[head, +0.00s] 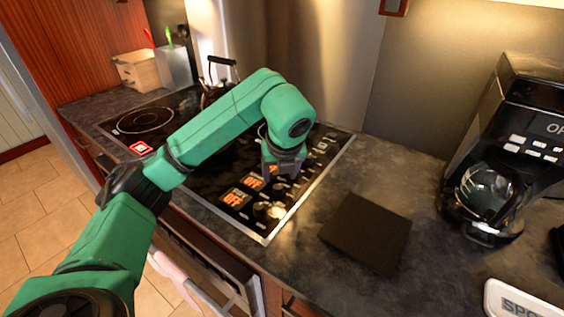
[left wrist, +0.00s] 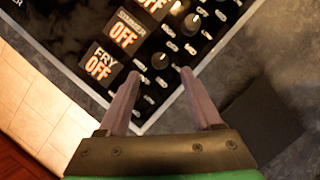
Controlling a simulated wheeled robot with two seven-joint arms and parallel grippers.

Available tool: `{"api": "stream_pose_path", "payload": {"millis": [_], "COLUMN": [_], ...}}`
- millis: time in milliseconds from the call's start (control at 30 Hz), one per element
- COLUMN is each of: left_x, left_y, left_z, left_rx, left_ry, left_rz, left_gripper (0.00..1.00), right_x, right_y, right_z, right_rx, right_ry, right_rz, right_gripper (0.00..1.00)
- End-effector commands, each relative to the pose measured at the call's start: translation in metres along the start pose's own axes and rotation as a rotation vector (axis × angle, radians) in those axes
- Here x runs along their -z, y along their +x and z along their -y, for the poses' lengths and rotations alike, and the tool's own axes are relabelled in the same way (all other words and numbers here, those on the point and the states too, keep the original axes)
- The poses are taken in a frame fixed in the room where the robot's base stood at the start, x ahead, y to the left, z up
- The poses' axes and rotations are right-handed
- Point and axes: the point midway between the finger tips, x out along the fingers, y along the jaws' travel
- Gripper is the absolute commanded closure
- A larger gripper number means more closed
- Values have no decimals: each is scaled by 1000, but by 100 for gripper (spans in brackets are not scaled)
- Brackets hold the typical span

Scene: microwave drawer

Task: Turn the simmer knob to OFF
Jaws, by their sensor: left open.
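The black cooktop (head: 265,240) has a row of orange-lit OFF signs along its right side. In the left wrist view the simmer sign (left wrist: 123,35) reads OFF, beside a fry sign (left wrist: 100,65) that also reads OFF. The dark round simmer knob (left wrist: 160,60) appears to be the one in line with its sign; where its pointer faces is too small to read. My left gripper (left wrist: 160,75) is open and empty, fingers pointing down at the panel, with this knob showing between the tips. Contact is not clear. In the head view my left gripper (head: 284,165) hides part of the knob row. My right gripper is out of view.
Another knob (left wrist: 193,22) lies just beyond the right fingertip. A kettle (head: 213,85) stands behind my arm. A dark square slab (head: 367,232) lies right of the cooktop, with a coffee maker (head: 515,140) farther right. Bare counter lies between them.

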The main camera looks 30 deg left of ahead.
Motion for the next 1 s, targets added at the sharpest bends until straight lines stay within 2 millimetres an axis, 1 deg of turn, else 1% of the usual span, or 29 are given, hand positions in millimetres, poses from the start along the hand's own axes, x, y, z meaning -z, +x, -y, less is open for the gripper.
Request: {"api": "stream_pose_path", "payload": {"millis": [33,67,100,200,267,400,833,867,933,1000], "left_x": [-3,-3,-5,-4,-3,-1,-1,-1,-5,-12], "left_y": [-18,-28,-43,-66,-74,-81,-81,-82,-92,-108], "left_z": [0,0,0,0,0,0,0,0,0,0], "left_rx": [2,2,1,0,0,-2,-1,-1,-1,-1], "left_ry": [0,0,1,0,0,-1,-1,-1,-1,-1], "left_rz": [7,7,9,7,5,1,0,0,0,0], "left_gripper": [34,34,34,34,34,34,34,34,34,34], "right_x": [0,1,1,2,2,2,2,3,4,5], "right_y": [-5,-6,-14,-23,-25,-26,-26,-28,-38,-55], "right_z": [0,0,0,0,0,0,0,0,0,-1], "right_rx": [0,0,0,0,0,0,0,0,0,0], "right_ry": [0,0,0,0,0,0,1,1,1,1], "right_rz": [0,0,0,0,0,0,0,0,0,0], "right_gripper": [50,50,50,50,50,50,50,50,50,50]}}
